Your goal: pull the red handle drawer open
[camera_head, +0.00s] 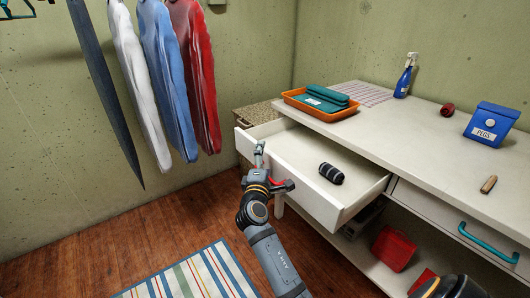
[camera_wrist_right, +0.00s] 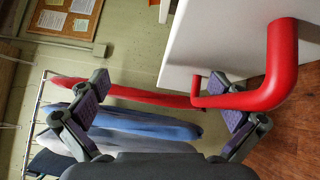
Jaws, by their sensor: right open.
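The white drawer (camera_head: 322,208) stands pulled out from under the worktop, with its inside showing. Its red handle (camera_head: 284,186) is on the drawer front, partly hidden by my right gripper (camera_head: 263,166). In the right wrist view the red handle (camera_wrist_right: 268,92) stands out from the white drawer front (camera_wrist_right: 212,48). My right gripper (camera_wrist_right: 163,100) is open there, its two pads wide apart. The handle's bar crosses close to the right-hand pad, and its far end reaches a little into the gap. Whether they touch I cannot tell. My left gripper is not in view.
A dark cylinder (camera_head: 331,173) lies in the drawer. The worktop (camera_head: 375,122) holds an orange tray (camera_head: 321,113), a spray bottle (camera_head: 404,76) and a blue peg box (camera_head: 491,124). A teal-handled drawer (camera_head: 455,225) is at right. Red boxes (camera_head: 394,249) sit below. Clothes (camera_head: 158,75) hang at left.

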